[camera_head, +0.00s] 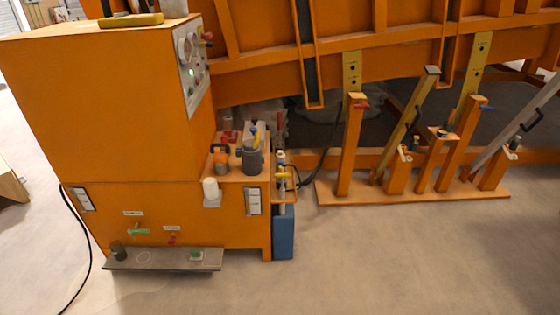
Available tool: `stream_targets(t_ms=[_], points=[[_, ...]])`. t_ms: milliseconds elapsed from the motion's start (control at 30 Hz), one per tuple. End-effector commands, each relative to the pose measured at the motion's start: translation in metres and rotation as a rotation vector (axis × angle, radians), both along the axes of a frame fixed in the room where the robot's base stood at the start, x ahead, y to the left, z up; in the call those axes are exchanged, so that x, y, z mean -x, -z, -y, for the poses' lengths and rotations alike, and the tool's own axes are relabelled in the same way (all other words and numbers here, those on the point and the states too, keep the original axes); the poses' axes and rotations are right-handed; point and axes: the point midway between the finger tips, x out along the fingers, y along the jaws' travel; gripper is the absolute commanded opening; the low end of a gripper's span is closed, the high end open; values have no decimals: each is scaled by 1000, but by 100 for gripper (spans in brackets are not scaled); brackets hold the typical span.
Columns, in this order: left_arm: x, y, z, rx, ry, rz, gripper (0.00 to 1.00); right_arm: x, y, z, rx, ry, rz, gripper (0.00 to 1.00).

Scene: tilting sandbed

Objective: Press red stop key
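The orange cabinet (110,115) stands at the left, with a pale control panel (193,72) on its right-hand upper face. The panel is seen at a steep angle and carries round gauges and small coloured buttons. A red knob (207,38) sticks out at the panel's upper right edge. I cannot tell whether this knob is the red stop key. A small red part (172,240) also shows low on the cabinet front, under a white label. Neither of my grippers is in view.
A low shelf (163,259) juts from the cabinet's foot. A side ledge holds a grey pot (252,161) and other small items. Orange posts rise from a base plate (415,192) at right. The front floor is clear.

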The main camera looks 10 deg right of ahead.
Motion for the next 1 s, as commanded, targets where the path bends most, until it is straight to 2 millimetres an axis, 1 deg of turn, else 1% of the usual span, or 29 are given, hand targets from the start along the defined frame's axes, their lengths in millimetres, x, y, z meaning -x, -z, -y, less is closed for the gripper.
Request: stream_targets(t_ms=[33, 100, 1000], points=[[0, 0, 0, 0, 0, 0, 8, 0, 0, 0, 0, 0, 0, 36], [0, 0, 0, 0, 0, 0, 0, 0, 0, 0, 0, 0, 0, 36], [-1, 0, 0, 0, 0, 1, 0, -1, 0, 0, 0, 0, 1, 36]])
